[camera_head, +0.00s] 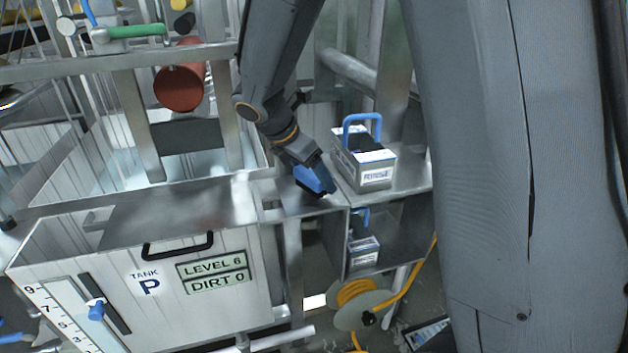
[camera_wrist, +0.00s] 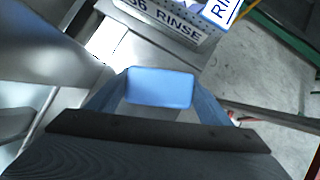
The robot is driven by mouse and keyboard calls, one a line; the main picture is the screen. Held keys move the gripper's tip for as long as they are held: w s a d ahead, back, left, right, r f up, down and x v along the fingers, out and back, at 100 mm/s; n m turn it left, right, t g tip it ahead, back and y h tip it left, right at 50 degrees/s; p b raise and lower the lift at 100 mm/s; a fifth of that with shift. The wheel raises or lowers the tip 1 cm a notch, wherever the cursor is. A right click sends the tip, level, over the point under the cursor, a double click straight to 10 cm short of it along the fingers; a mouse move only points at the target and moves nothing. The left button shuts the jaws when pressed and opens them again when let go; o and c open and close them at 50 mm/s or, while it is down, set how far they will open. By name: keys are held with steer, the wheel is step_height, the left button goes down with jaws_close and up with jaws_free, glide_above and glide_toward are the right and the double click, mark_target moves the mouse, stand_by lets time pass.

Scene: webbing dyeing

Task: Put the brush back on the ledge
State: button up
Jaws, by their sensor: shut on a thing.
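My gripper (camera_head: 312,178) is at the end of the grey arm, just left of the "Rinse" box. In the wrist view, my gripper (camera_wrist: 160,95) is shut on a blue block, which I take to be the brush (camera_wrist: 160,87). Its bristles are hidden there. In the head view the blue parts of gripper and brush blend together and cannot be told apart. They are over a narrow flat metal ledge (camera_head: 290,205) between the tank and the shelf. I cannot tell whether the brush touches the ledge.
The "Rinse" box (camera_head: 376,176) with a blue handle stands close right on the metal shelf; it also shows in the wrist view (camera_wrist: 165,24). A second box (camera_head: 364,251) sits below. Tank P (camera_head: 225,320) is at left. A yellow hose reel (camera_head: 358,305) lies low.

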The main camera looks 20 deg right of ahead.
steer(key=shift+f, duration=1)
steer(key=shift+f, duration=0.2)
steer(key=o, duration=1)
steer(key=shift+a+r, duration=0.1)
steer(key=shift+r, duration=0.4)
steer(key=b+v, duration=0.1)
steer(key=v, duration=1)
steer(key=shift+r+b, duration=0.15)
steer(key=shift+b, duration=0.15)
steer(key=shift+s+a, duration=0.1)
